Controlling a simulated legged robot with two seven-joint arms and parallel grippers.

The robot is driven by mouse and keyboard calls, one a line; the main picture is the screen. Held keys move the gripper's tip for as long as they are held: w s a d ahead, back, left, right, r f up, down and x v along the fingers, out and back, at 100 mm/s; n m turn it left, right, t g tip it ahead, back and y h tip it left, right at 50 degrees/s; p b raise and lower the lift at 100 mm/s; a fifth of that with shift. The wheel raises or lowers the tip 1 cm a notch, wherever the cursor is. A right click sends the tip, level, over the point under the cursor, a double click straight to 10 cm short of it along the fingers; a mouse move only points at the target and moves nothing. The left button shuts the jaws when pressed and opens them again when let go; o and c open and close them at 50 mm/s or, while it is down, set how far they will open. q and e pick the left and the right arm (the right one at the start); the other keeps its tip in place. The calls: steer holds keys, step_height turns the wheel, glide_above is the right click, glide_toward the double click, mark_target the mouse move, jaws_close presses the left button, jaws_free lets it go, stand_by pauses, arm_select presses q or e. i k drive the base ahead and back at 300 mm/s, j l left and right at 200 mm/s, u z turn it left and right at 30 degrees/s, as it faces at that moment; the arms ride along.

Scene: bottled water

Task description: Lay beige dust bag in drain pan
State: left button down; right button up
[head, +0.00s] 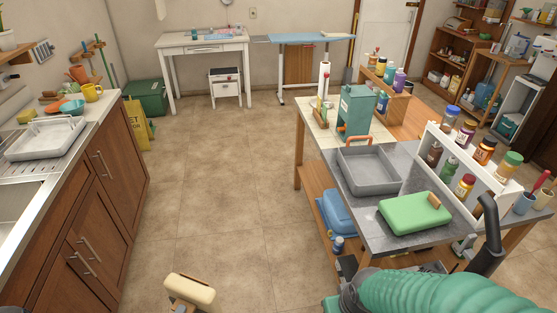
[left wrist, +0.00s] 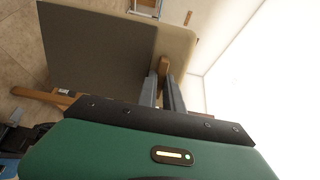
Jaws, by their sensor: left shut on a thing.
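The beige dust bag (head: 192,290) is a flat cream block at the bottom of the head view, left of the middle. In the left wrist view the bag (left wrist: 105,55) shows a shaded face and a brown tab. My left gripper (left wrist: 166,82) is shut on it at the tab and holds it clear of the workbench, over the floor side. The drain pan (head: 370,186) is a grey, shallow, open tray on the workbench to the right; its visible floor looks empty.
A green bag-like block (head: 415,213) lies in front of the pan on the grey benchtop (head: 358,208). A teal dispenser (head: 357,110) stands behind the pan, and a white bottle rack (head: 470,198) to its right. A ribbed teal shape (head: 440,295) fills the lower right. Open floor lies left.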

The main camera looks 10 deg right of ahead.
mark_target(362, 175)
steer(key=i+j+z, duration=0.15)
steer(key=i+z, duration=0.15)
steer(key=z, duration=0.15)
steer(key=i+j+z, duration=0.25)
steer(key=z, duration=0.15)
steer(key=i+j+z, duration=0.25)
steer(key=z, duration=0.2)
steer(key=i+j+z, duration=0.2)
steer(key=j+z, duration=0.2)
steer(key=i+j+z, duration=0.1)
steer(key=j+z, duration=0.35)
